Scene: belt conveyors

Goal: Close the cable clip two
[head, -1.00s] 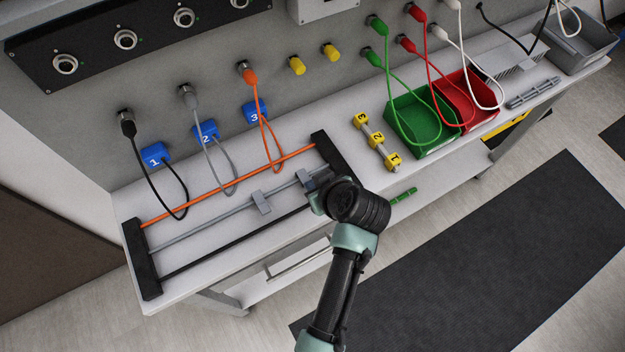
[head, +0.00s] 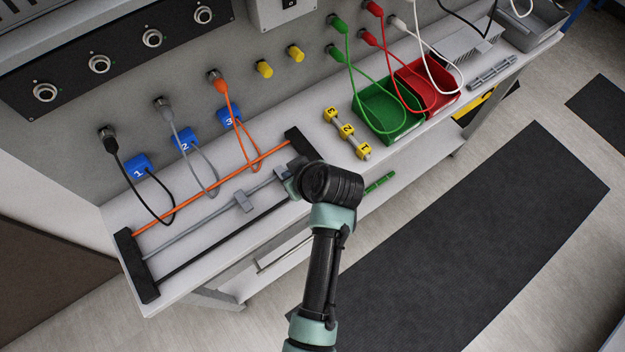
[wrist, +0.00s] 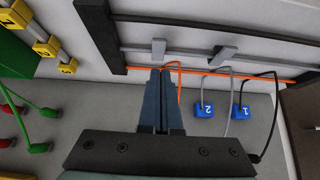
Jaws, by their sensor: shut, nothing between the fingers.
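Two small grey clips sit on the grey cable of the black-ended rack. In the head view, one clip (head: 244,201) stands near the cable's middle, and the other (head: 281,172) is beside my gripper, partly covered. In the wrist view, they are a tilted clip (wrist: 224,52) and an upright-looking clip (wrist: 158,47). No number on either clip is readable. My gripper (wrist: 160,72) is shut and empty, its fingertips pointing at the latter clip; I cannot tell whether they touch. A blue block marked 2 (head: 182,143) has a grey cable beside it.
The rack's black end bars (head: 137,264) hold orange, grey and black cables. Yellow numbered blocks (head: 347,130) lie on the bench, with a green bin (head: 388,133) and red bin (head: 440,100) beyond.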

